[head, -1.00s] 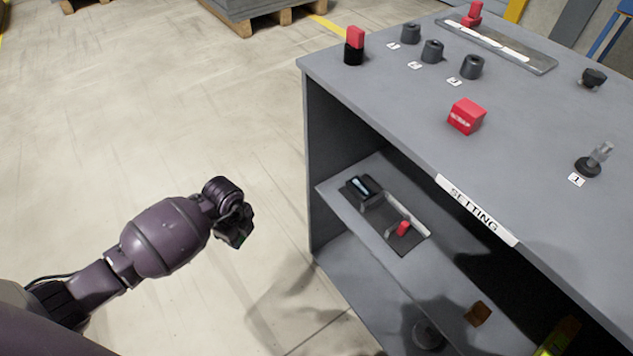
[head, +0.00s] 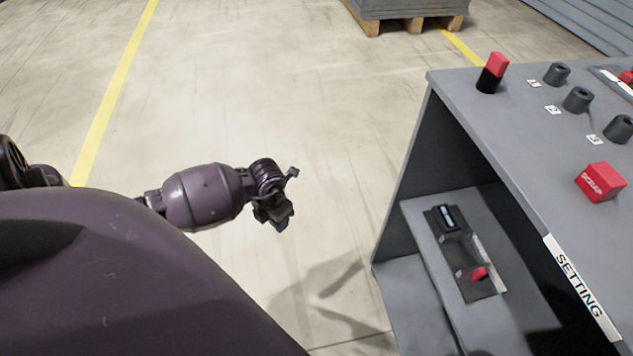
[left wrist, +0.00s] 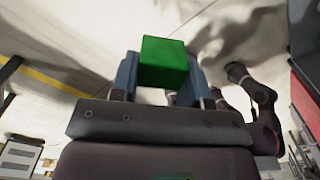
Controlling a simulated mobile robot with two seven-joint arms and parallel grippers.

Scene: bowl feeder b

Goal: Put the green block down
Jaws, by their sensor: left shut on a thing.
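The green block (left wrist: 164,61) shows in the left wrist view, held between the two blue fingers of my left gripper (left wrist: 160,78). The gripper is shut on it. In the head view my left gripper (head: 276,222) hangs over open floor, left of the grey bench and apart from it. The block cannot be made out in the head view, where the gripper hides it. My right gripper is not seen in the head view.
The grey bench (head: 515,130) stands at the right, with a SETTING label (head: 580,290). On its top are a red SCRAP box (head: 601,182), a red-and-black piece (head: 492,73) and several dark cylinders. Its shelf holds a dark tray (head: 487,284). A pallet (head: 415,24) is behind.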

